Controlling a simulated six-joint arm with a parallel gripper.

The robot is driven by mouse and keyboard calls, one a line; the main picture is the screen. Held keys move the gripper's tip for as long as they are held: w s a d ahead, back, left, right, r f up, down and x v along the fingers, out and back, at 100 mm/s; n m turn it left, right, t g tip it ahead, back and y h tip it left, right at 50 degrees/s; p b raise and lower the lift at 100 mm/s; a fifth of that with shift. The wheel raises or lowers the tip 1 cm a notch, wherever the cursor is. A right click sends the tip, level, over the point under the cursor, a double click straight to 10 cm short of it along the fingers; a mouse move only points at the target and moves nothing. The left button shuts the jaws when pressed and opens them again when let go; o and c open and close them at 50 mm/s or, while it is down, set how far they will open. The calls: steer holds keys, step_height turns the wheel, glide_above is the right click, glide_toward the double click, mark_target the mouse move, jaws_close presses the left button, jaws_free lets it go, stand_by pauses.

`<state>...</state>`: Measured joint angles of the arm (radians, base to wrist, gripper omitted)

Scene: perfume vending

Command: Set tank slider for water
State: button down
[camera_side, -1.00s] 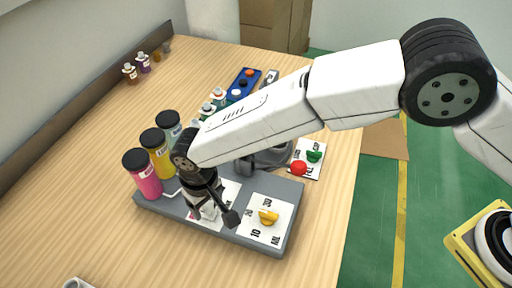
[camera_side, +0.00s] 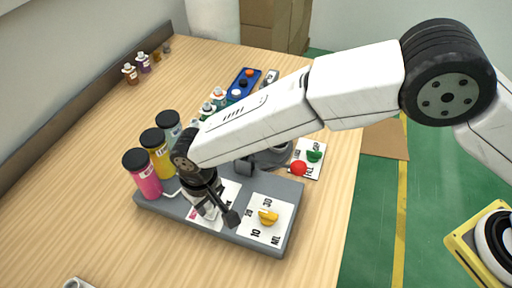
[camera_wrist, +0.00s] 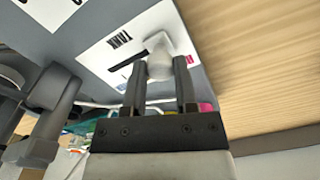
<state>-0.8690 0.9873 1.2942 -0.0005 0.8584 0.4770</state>
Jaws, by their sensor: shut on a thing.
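The grey dispenser base (camera_side: 275,245) holds three capped tanks in a row: a pink tank (camera_side: 148,183), a yellow tank (camera_side: 161,162) and a pale blue-grey tank (camera_side: 171,131). The white tank panel (camera_wrist: 98,52), marked TANK, has a dark slot (camera_wrist: 128,60) and a white slider knob (camera_wrist: 159,58). My gripper (camera_wrist: 159,68) is shut on the slider knob, one finger on each side of it. In the side view my gripper (camera_side: 208,208) points down at the panel and hides much of it. The knob's exact setting cannot be read.
A yellow dial (camera_side: 268,217) sits on the ML panel to the right. A red knob (camera_side: 298,168) and a green knob (camera_side: 314,156) are behind it. Small bottles (camera_side: 130,74) stand at the far left. The table's front left is mostly clear.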

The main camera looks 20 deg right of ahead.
stand_by(0.9)
steer(key=w+d, duration=0.5)
steer(key=shift+w+d, duration=0.1)
steer(key=shift+c, duration=1.9)
jaws_free()
steer(key=shift+r, duration=0.4)
step_height(320, 180, up, 7)
